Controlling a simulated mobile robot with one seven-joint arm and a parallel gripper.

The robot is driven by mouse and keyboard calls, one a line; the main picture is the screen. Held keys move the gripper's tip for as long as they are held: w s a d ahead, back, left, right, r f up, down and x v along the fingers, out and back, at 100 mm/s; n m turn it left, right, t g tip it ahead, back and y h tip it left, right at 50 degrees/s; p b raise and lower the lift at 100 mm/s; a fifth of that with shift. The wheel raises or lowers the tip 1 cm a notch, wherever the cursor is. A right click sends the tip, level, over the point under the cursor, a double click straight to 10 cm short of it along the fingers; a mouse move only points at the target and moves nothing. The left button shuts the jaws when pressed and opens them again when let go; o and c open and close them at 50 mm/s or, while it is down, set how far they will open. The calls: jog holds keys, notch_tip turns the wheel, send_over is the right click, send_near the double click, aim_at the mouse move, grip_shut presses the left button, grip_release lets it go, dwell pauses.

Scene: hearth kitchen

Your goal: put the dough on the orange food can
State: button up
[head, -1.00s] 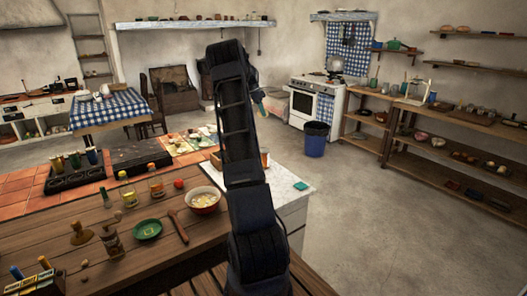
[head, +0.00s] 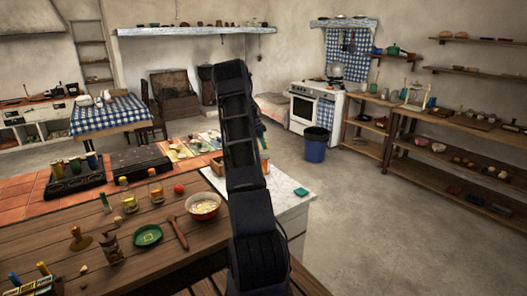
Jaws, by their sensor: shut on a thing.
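My dark arm rises through the middle of the head view and hides what lies behind it. The jaws of my gripper are hidden behind the arm; only a dark sliver shows at its right edge. I cannot make out the dough or anything in the jaws. I cannot single out the orange food can for sure. An orange-brown thing (head: 264,166) shows partly beside the arm on the white-topped counter (head: 286,187), too hidden to identify.
A bowl of pale food (head: 203,206), a green plate (head: 147,236), a wooden mallet (head: 178,232), jars and a red ball (head: 179,189) stand on the wooden counter. A blue bin (head: 316,145) stands by the white stove (head: 313,105). The floor at right is clear.

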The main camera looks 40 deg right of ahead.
jog(key=shift+f, duration=2.1)
jog(key=shift+f, duration=0.1)
jog(key=o, duration=0.8)
jog(key=shift+c, duration=0.2)
